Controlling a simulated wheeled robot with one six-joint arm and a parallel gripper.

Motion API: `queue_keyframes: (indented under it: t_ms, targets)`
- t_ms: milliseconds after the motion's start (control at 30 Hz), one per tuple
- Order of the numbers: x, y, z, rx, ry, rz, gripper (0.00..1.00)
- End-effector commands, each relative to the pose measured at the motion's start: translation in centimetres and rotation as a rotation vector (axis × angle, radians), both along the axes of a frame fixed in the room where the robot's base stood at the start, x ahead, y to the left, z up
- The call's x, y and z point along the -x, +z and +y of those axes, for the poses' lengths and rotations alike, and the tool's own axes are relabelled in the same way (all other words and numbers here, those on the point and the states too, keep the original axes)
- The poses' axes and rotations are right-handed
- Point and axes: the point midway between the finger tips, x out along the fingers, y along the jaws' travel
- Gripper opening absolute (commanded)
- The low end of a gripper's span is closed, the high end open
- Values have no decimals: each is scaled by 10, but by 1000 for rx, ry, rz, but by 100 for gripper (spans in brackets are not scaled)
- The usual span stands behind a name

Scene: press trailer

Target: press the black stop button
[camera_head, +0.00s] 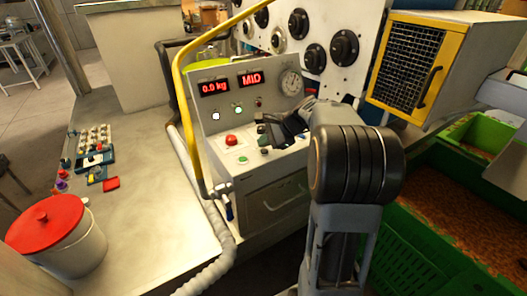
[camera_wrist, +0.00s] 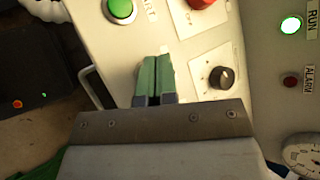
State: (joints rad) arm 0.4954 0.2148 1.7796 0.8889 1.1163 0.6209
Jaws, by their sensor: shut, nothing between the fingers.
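The control box (camera_head: 275,182) has a sloped button deck. On it I see a red button (camera_head: 231,140) and a green button (camera_head: 242,159); the green button (camera_wrist: 120,9) and red button (camera_wrist: 201,3) also show in the wrist view. A black knob (camera_wrist: 222,77) with a pointer mark sits on a white plate. My gripper (camera_wrist: 153,62) is shut and empty, its green fingertips together over the deck, between the green button and the black knob. In the head view my gripper (camera_head: 266,150) is low over the deck's right part. No black stop button is clearly visible; my fingers hide part of the deck.
The upright panel behind carries red displays (camera_head: 232,84), lamps and a round gauge (camera_head: 291,81). A yellow bent pipe (camera_head: 177,75) rises left of the box. A yellow-framed cage (camera_head: 408,63) and green crates (camera_head: 420,240) stand right. A red-lidded bucket (camera_head: 45,222) is left.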

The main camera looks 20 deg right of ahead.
Motion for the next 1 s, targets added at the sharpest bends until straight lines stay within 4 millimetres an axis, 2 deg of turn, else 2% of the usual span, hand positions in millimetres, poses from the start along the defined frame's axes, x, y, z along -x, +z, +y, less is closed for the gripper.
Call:
queue_keyframes:
  t_ms: [233,1000]
  targets:
    - [0,-8,0,0,-1,1,0]
    - [0,-12,0,0,-1,1,0]
